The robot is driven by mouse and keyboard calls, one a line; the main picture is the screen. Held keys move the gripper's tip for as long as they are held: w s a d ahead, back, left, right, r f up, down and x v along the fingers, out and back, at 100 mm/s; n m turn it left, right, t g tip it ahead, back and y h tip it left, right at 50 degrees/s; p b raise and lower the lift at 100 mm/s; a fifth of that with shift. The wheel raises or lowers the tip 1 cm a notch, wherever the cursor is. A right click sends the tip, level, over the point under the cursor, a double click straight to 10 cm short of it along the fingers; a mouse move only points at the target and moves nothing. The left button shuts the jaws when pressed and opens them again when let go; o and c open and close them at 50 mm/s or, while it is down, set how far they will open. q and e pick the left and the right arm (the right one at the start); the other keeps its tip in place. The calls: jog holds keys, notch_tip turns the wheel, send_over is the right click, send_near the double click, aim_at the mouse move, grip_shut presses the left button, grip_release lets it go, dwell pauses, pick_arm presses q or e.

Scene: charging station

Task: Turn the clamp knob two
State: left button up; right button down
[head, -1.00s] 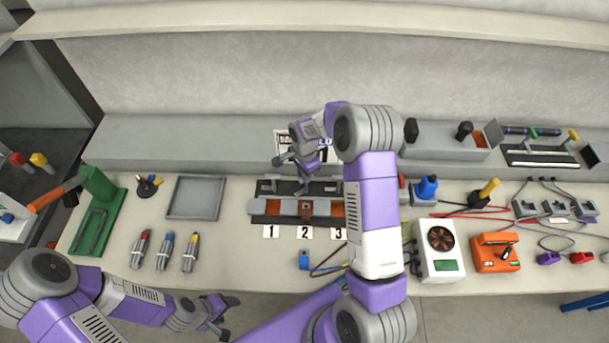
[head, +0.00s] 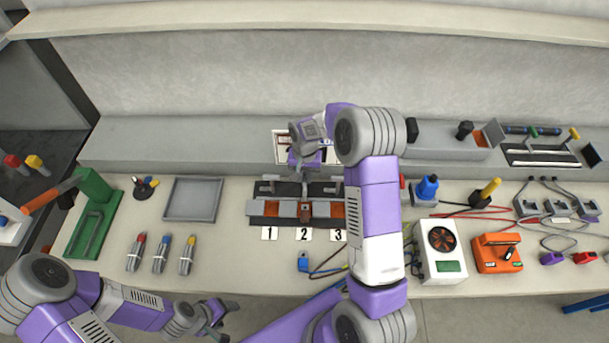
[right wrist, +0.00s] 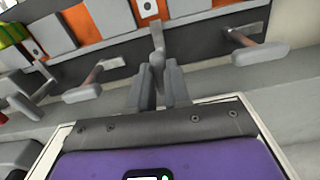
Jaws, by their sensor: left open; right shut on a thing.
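The clamp fixture (head: 327,223) is a long grey rail with orange blocks on a dark base, behind labels 1, 2 (head: 304,234) and 3. My right gripper (head: 302,170) is behind label 2, at the middle clamp. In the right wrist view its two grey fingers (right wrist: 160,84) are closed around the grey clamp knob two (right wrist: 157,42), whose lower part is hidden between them. In the head view this knob is mostly hidden by the gripper. My left gripper (head: 216,318) is open and empty, low at the table's front edge.
Neighbouring clamp handles stand close on both sides, at the left (right wrist: 92,83) and right (right wrist: 258,50) in the right wrist view. A grey tray (head: 193,199) and several markers lie left. A white fan box (head: 440,249) and an orange device (head: 496,252) stand right.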

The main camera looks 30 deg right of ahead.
jog(key=shift+r+n, duration=0.1)
jog(key=shift+n, duration=0.4)
jog(key=c, duration=1.1)
grip_release()
notch_tip(320, 180, up, 8)
jog(key=shift+f+p, duration=0.25)
jog(key=shift+p, duration=0.05)
